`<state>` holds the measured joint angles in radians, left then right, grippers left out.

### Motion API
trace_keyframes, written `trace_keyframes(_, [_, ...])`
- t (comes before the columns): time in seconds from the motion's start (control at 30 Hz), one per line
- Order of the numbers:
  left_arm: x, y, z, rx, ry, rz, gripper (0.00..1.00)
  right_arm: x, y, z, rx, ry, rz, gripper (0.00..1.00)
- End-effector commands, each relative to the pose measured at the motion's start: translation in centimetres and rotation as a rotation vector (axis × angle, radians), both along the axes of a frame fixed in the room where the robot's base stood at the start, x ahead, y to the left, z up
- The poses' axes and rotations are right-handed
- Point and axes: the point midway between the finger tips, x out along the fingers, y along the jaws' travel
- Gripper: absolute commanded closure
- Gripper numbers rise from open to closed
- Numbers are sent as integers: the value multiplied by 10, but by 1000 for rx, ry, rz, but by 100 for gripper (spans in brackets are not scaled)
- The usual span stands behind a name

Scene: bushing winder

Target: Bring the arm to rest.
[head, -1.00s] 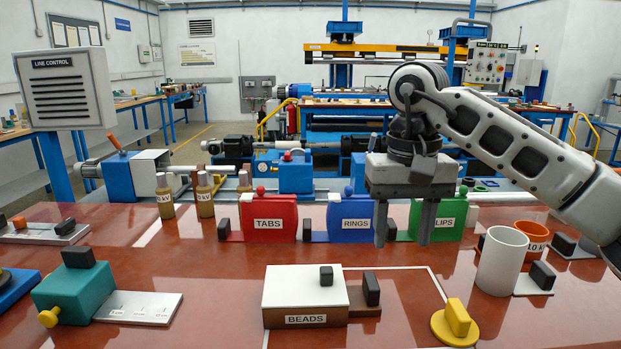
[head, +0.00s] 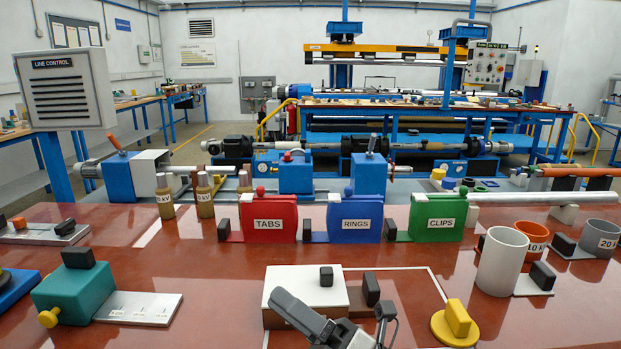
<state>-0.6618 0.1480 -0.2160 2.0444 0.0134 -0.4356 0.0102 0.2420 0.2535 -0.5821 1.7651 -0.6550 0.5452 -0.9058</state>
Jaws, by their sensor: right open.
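My right gripper (head: 334,318) shows at the bottom edge of the head view, low in front of the beads box (head: 305,290). Its grey and dark parts stick up into the picture and overlap the lower part of the box, hiding its label. It is open, and I see nothing held in it. The rest of the right arm is below the picture. My left gripper does not show.
Red tabs (head: 268,222), blue rings (head: 355,222) and green clips (head: 438,220) boxes stand mid-table. A white cup (head: 502,262) stands at right, a yellow knob piece (head: 456,322) at front right, a teal block (head: 76,288) at left.

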Motion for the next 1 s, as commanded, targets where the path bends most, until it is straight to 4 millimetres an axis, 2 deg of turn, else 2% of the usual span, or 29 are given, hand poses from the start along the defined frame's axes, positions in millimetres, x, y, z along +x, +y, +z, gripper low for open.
trace_keyframes(0.03, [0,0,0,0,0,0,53,5,-19,-25,115,250,-48,51])
trace_keyframes(0.07, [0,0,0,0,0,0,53,9,-32,-40,185,392,-77,51])
trace_keyframes(0.1, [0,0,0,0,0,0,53,11,-49,-63,283,582,-115,51])
trace_keyframes(0.2, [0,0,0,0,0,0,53,1,-90,-127,529,1016,-212,51])
trace_keyframes(0.3, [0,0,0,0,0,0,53,-25,-122,-186,751,1356,-306,51])
trace_keyframes(0.4, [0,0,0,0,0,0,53,-59,-144,-233,945,1616,-395,51])
trace_keyframes(0.5, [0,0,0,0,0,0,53,-96,-161,-269,1117,1822,-484,51])
trace_keyframes(0.63, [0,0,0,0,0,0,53,-144,-176,-303,1312,2024,-594,51])
trace_keyframes(0.67, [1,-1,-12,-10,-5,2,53,-141,-174,-314,1321,2021,-577,51])
trace_keyframes(0.73, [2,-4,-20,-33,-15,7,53,-137,-171,-321,1332,2015,-544,51])
trace_keyframes(1.0, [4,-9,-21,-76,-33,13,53,-134,-166,-321,1360,2016,-492,51])
